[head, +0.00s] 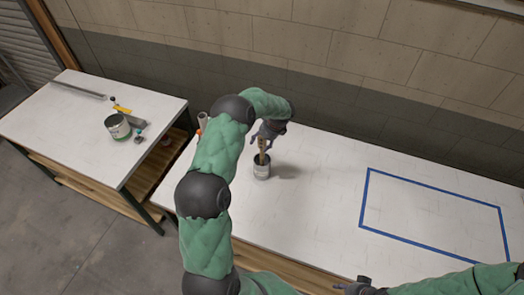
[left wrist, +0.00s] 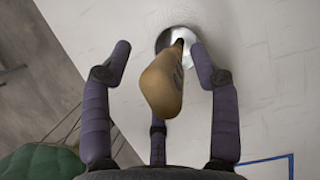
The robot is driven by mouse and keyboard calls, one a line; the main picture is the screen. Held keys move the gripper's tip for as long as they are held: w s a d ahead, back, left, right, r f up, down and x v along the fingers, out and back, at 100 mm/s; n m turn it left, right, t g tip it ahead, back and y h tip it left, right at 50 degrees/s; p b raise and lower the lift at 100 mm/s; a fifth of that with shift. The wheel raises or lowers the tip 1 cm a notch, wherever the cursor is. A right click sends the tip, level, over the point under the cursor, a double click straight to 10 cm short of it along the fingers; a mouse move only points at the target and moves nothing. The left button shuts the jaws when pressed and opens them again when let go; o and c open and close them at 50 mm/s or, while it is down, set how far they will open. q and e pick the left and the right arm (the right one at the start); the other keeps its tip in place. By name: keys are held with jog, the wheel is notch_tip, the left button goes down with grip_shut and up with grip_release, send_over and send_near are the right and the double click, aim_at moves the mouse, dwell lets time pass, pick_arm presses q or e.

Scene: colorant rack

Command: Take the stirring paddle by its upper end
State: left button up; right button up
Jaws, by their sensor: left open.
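The stirring paddle (head: 262,146) is a tan wooden stick standing in a grey can (head: 262,171) on the white table. My left gripper (head: 265,136) is directly above the can, around the paddle's upper part. In the left wrist view the paddle's wide upper end (left wrist: 163,85) points toward the camera, between the spread fingers of my left gripper (left wrist: 162,62). The fingers are open, with a clear gap on the left; the right finger looks closer to the paddle. The can (left wrist: 177,42) lies beyond, partly hidden. My right gripper (head: 362,287) is at the bottom edge, too small to judge.
Blue tape (head: 436,187) outlines an empty rectangle on the right of the table (head: 325,172). A white roll-like object (head: 203,121) stands behind my left arm. A wall closes off the back.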

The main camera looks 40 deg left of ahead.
pick_arm(q)
grip_shut()
jog(key=shift+r, duration=0.1)
